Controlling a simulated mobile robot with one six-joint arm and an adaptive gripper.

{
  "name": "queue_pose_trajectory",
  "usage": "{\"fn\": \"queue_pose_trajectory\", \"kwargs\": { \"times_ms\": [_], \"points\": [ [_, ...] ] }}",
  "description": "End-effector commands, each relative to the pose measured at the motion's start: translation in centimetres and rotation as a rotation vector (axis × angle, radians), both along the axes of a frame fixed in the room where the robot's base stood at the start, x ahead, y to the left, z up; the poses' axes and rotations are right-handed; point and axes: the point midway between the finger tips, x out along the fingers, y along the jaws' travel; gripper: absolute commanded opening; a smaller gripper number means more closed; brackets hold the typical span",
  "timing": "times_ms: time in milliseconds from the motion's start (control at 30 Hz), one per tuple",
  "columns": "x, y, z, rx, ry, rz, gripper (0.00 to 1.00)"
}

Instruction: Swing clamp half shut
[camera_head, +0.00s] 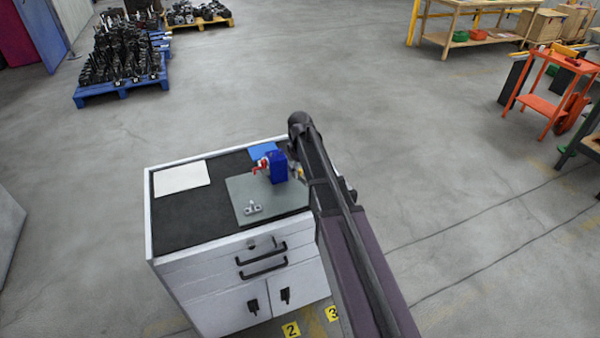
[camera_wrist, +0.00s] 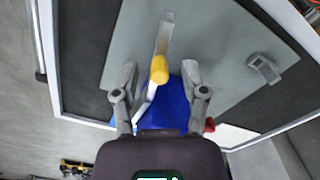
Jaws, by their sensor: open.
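A blue block (camera_head: 277,168) stands on a grey-green plate (camera_head: 252,197) on top of a cabinet. A red part (camera_head: 260,166) sticks out on its left side. In the wrist view I look down at the blue block (camera_wrist: 172,108). A yellow-tipped lever (camera_wrist: 159,72), likely the clamp's handle, lies in front of it, with a pale metal bar (camera_wrist: 165,32) beyond the tip. My gripper (camera_wrist: 159,78) is open, one finger on each side of the yellow tip. I see gaps on both sides; contact is not visible. In the head view my arm hides most of the gripper.
A small metal part (camera_head: 252,208) lies at the plate's front. A white sheet (camera_head: 181,178) lies on the dark mat (camera_head: 190,215) at left. A blue flat item (camera_head: 263,151) is behind the block. Open floor surrounds the cabinet (camera_head: 205,285).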

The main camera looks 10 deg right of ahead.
Motion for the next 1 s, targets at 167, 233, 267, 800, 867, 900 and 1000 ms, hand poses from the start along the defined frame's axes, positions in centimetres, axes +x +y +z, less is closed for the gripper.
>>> {"fn": "queue_pose_trajectory", "kwargs": {
  "times_ms": [167,233,267,800,867,900,1000],
  "points": [
    [0.0,0.0,-0.06,0.0,0.0,0.0,0.56],
    [0.0,0.0,-0.05,0.0,0.0,0.0,0.56],
    [0.0,0.0,-0.05,0.0,0.0,0.0,0.56],
    [-0.02,-0.09,-0.06,0.0,0.0,-0.003,0.0],
    [-0.03,-0.22,-0.06,0.0,0.0,-0.007,0.0],
    [-0.04,-0.34,-0.06,0.0,0.0,-0.012,0.0],
    [-0.07,-0.38,-0.06,-0.001,0.0,-0.02,0.0]
  ]
}}
